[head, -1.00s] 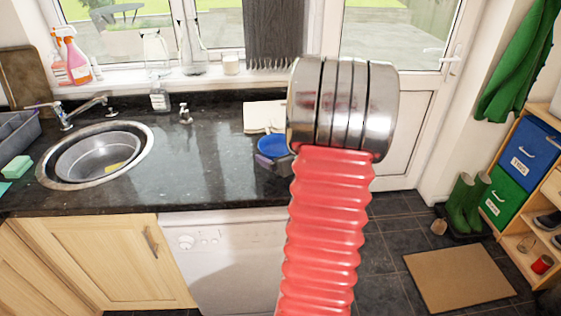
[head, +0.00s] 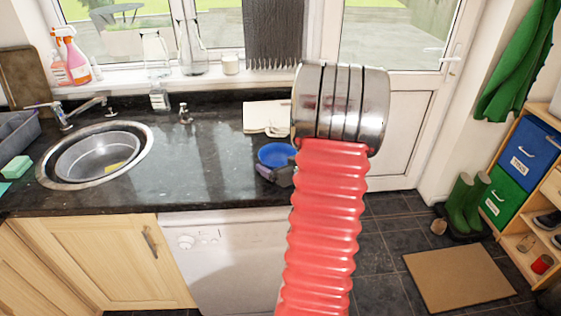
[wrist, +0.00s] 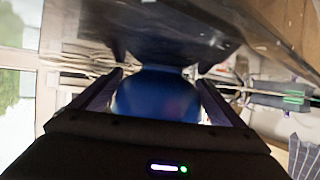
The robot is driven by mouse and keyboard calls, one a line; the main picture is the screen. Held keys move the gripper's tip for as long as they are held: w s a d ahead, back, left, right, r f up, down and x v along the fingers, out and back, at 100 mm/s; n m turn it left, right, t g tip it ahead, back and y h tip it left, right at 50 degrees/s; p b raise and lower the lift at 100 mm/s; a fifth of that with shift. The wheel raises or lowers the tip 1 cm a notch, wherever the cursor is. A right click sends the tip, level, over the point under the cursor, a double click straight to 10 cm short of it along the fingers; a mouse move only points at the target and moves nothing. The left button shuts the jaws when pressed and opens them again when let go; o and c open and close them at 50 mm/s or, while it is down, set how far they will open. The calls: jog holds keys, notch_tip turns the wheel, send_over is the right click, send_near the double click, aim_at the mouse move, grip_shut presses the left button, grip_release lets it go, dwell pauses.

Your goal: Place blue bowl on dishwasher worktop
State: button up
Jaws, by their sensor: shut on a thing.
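The blue bowl (head: 275,154) is at the right end of the dark granite worktop (head: 205,165), over the white dishwasher (head: 225,250). My gripper (head: 278,174), dark and partly hidden behind my red arm, is shut on the bowl from its near side. In the wrist view, the blue bowl (wrist: 155,95) fills the space between the two dark fingers of my gripper (wrist: 160,80). Whether the bowl touches the worktop or hangs just above it, I cannot tell.
A pale folded cloth or board (head: 266,117) lies behind the bowl. The round metal sink (head: 97,158) with its tap is at the left. A small dispenser (head: 185,113) stands near the window. The worktop between sink and bowl is clear.

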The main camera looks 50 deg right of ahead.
jog(key=o, duration=1.2)
jog(key=shift+f, duration=0.15)
jog(key=shift+s+a+r, duration=0.1)
jog(key=shift+r, duration=0.2)
jog(key=v, duration=1.1)
jog(key=shift+s+a+r, duration=0.1)
jog(key=shift+s+r, duration=0.05)
jog(key=shift+s, duration=0.25)
jog(key=shift+w, duration=0.1)
